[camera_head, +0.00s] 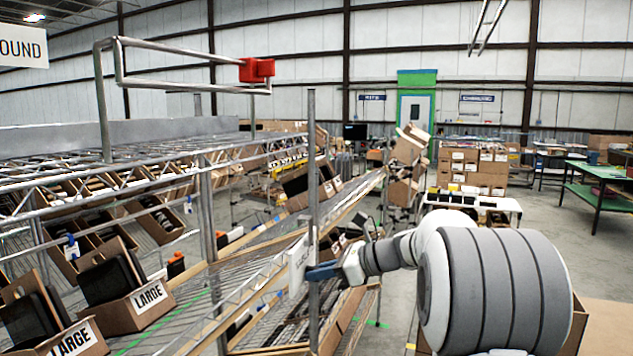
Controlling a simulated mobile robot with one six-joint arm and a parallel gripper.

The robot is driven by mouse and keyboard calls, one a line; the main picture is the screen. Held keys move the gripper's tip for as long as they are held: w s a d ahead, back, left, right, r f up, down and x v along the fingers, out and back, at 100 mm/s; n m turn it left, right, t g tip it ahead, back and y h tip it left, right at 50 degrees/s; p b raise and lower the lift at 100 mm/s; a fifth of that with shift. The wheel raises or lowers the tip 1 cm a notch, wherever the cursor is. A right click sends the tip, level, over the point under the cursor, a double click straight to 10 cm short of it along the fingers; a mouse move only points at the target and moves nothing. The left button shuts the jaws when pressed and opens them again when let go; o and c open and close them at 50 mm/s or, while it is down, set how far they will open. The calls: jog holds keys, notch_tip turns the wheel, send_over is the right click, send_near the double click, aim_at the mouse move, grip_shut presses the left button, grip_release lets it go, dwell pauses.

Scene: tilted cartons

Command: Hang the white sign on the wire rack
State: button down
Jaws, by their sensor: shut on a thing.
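The white sign (297,266) is a small pale panel seen at a steep angle, with faint marks I cannot read. My gripper (318,271), with blue fingers, is shut on the sign near its right edge and holds it upright. A vertical metal post (312,180) of the wire rack (195,285) stands in the same spot in the picture and partly covers the sign and fingertips. I cannot tell whether the sign touches the rack.
Open cartons with LARGE labels (150,296) sit tilted on the rack at left. A red block (257,69) tops a metal frame above it.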

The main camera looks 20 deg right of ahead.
jog(key=s+a+r+p, duration=0.1)
jog(key=s+r, duration=0.4)
jog(key=r, duration=0.5)
jog(key=s+a+r+m+t, duration=0.1)
jog(key=s+a+r, duration=0.1)
jog(key=s+r, duration=0.5)
jog(key=s+a+r+p, duration=0.1)
jog(key=s+r, duration=0.3)
jog(key=r, duration=0.8)
jog(key=shift+h, duration=0.3)
jog(key=shift+w+a, duration=1.7)
jog(key=shift+a, duration=0.4)
jog(key=shift+w+a, duration=1.75)
jog(key=shift+a, duration=0.35)
jog(key=shift+w+a, duration=1.7)
jog(key=shift+a, duration=0.4)
jog(key=shift+w+f+b, duration=0.1)
jog(key=shift+f+b, duration=0.45)
jog(key=shift+f, duration=0.4)
jog(key=c, duration=1.4)
grip_release()
jog(key=shift+o, duration=0.2)
